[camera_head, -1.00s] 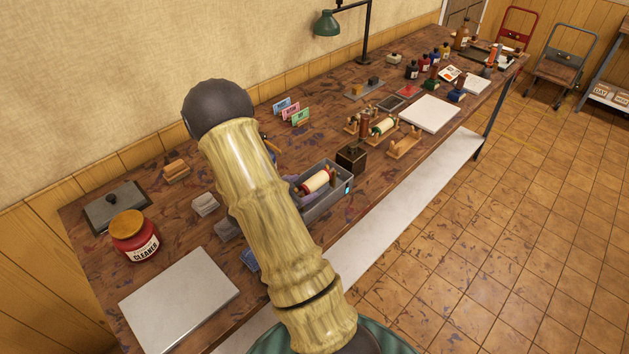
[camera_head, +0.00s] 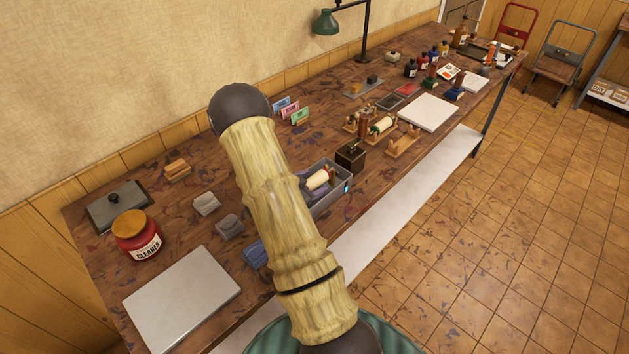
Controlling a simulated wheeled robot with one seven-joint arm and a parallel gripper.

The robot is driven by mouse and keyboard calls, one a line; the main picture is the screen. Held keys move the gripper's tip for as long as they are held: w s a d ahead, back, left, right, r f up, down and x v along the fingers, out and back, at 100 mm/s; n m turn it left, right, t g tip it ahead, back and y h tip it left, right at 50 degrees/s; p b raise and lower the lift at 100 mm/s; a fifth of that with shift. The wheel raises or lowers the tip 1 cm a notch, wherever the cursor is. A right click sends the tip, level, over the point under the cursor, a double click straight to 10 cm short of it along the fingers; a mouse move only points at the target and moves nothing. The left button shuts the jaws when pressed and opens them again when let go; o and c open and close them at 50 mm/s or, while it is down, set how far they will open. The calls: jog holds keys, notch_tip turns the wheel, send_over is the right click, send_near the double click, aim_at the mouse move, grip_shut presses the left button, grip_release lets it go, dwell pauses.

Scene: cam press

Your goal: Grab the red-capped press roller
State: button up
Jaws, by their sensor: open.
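A cream roller with a small reddish end (camera_head: 317,180) lies in the grey bin (camera_head: 332,203), partly hidden behind my arm. Another cream roller (camera_head: 382,126) rests on a wooden rack farther along the bench; its end colour is too small to tell for sure. My bamboo-like arm crosses the middle of the view, its dark round joint at the upper end above the bench. My gripper is not visible; the arm hides whatever lies behind it.
A red cleaner jar (camera_head: 136,236), a metal plate (camera_head: 184,298) and grey blocks (camera_head: 206,204) occupy the near left. A green lamp (camera_head: 327,22) stands at the back.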

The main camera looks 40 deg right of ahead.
aim_at(311, 180)
jog(key=shift+c, duration=0.4)
jog(key=c, duration=1.2)
jog(key=shift+r, duration=0.15)
notch_tip(311, 180, up, 10)
jog(key=shift+f+b, duration=0.1)
jog(key=shift+b, duration=0.5)
